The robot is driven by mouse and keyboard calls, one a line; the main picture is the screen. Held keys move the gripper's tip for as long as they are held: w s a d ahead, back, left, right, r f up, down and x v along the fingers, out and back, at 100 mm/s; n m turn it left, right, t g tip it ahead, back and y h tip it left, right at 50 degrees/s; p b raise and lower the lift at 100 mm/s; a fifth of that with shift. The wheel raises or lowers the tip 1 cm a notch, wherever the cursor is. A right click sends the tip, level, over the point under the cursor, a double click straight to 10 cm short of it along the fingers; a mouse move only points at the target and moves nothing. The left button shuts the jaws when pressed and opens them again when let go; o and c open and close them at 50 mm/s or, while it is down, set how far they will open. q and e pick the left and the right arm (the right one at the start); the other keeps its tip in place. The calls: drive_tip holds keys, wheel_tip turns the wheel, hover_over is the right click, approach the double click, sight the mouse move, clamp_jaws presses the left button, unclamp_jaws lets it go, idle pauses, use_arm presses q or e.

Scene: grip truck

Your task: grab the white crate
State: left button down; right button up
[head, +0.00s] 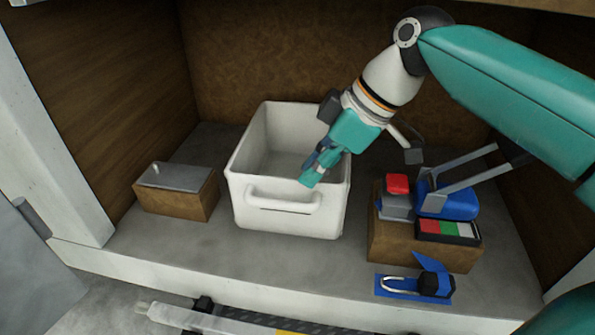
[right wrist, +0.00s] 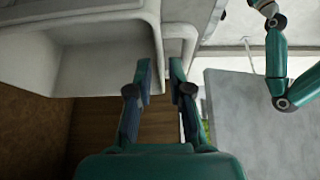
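The white crate (head: 289,220) stands upright on the grey shelf floor, open at the top and empty as far as I can see, with a handle on its front wall. My right gripper (head: 310,172) is at the crate's front right part, pointing down at the rim. In the right wrist view the crate (right wrist: 105,70) fills the upper left. There my right gripper (right wrist: 160,68) has its two fingers apart, and the edge of a crate wall appears to lie between them. Contact cannot be told. My left gripper is not clearly visible.
A wooden block with a grey metal top (head: 177,178) stands left of the crate. A wooden box (head: 400,245) with blue, red and grey items stands to the right. Wooden walls close in the sides and back.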

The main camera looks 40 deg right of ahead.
sight(286, 179)
drive_tip(key=shift+w+a, duration=0.4)
drive_tip(key=shift+w+a+f, duration=0.8)
drive_tip(key=shift+w+a, duration=0.15)
drive_tip(key=shift+w, duration=0.15)
drive_tip(key=shift+w+a+f, duration=0.2)
drive_tip(key=shift+w+f, duration=0.05)
drive_tip(key=shift+f, duration=0.25)
drive_tip(key=shift+f+b, duration=0.25)
drive_tip(key=shift+b, duration=0.05)
clamp_jaws()
drive_tip(key=shift+r, duration=0.1)
